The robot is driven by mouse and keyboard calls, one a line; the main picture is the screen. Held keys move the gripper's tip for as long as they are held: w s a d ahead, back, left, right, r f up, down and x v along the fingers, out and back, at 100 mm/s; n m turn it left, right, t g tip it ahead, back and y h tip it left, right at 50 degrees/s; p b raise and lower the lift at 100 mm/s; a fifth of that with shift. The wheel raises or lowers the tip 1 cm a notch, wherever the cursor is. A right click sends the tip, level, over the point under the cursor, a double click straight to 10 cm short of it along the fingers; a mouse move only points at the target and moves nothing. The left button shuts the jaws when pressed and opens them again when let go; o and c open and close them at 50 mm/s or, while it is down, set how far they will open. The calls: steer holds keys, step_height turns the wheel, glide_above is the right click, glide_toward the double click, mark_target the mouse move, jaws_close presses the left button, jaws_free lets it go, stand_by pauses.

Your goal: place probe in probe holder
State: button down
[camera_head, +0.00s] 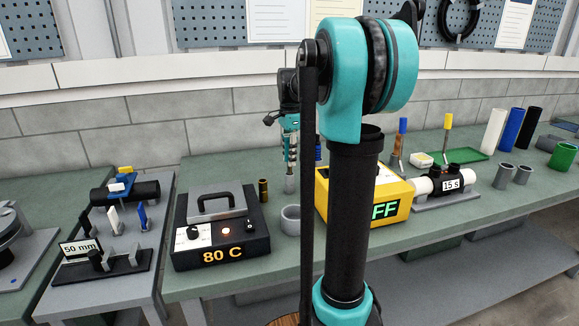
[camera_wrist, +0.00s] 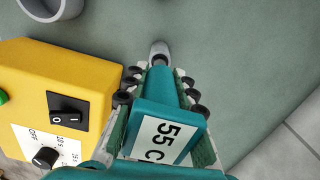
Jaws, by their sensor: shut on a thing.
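In the head view my gripper (camera_head: 290,148) points down over the bench behind the black heater box.
A yellow box (camera_wrist: 60,85) with a switch and knob stands close left of my gripper in the wrist view. A grey cup (camera_head: 290,219) and the black "80 C" heater (camera_head: 222,232) stand nearby. Green bench is free right of the holder in the wrist view.

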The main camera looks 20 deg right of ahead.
mark_target(289, 174)
steer(key=shift+f, duration=1.85)
steer(key=shift+f, duration=0.1)
steer(key=c, duration=1.2)
jaws_free()
step_height(289, 174, up, 12)
steer(key=shift+d+r, duration=0.1)
steer(key=shift+r, duration=0.05)
